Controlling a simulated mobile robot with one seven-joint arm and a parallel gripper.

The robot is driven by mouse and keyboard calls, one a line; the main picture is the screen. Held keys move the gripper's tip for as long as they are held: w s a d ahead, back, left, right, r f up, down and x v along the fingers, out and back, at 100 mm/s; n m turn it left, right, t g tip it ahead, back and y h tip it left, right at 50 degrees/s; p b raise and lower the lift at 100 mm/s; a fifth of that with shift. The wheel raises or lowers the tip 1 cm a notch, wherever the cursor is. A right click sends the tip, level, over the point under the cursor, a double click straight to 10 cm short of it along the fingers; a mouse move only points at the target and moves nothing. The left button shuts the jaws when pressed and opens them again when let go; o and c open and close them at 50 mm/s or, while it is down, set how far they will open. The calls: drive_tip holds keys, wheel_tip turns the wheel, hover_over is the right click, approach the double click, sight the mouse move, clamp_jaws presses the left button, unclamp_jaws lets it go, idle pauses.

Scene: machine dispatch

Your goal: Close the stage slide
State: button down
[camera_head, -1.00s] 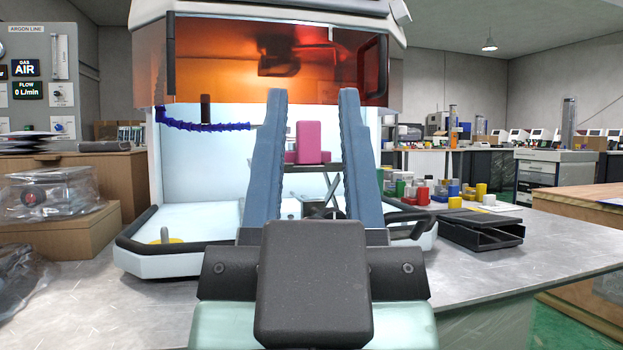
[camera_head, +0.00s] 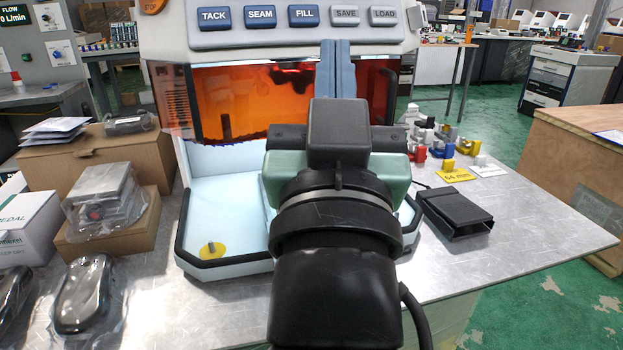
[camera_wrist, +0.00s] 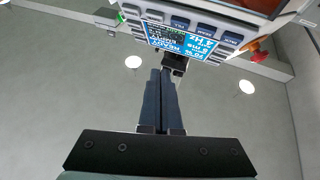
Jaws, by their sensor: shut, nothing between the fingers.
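The machine (camera_head: 190,50) stands on the bench, with a row of buttons above a tinted orange window (camera_head: 230,95). Below the window is a white chamber floor (camera_head: 222,210) with a black rim. My gripper (camera_head: 335,45) is in front of the window, its blue-grey fingers together and empty, tips level with the button row. In the wrist view the closed fingers (camera_wrist: 162,72) point toward the machine's display (camera_wrist: 182,42), which appears upside down. The stage slide is hidden behind my arm, so I cannot tell its position.
A yellow disc (camera_head: 212,250) lies on the chamber floor. A black pedal-like box (camera_head: 455,212) and several small coloured blocks stand to the right. Boxes and a bagged black device (camera_head: 85,295) crowd the left. The metal bench (camera_head: 540,225) is clear at far right.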

drive_tip(key=w+a+f+g+y+p, duration=0.2)
drive_tip(key=f+g+p, duration=0.2)
drive_tip(key=f+p, duration=0.25)
drive_tip(key=w+a+f+g+y+p, duration=0.1)
drive_tip(key=a+f+g+y+p, duration=0.15)
drive_tip(key=f+g+p, duration=0.35)
drive_tip(key=s+d+f+m+t+p, duration=0.1)
drive_tip(key=s+d+f+m+t, duration=0.35)
drive_tip(key=s+f+m, duration=0.9)
drive_tip(key=shift+m+g+y, duration=0.35)
drive_tip(key=shift+m, duration=0.1)
drive_tip(key=p+x, duration=0.1)
drive_tip(key=x, duration=0.4)
drive_tip(key=p+x, duration=0.1)
drive_tip(key=x, duration=0.4)
drive_tip(key=p+x, duration=0.1)
drive_tip(key=x, duration=0.4)
drive_tip(key=shift+w+d+f, duration=0.1)
drive_tip(key=shift+w+d, duration=0.1)
drive_tip(key=shift+d, duration=0.05)
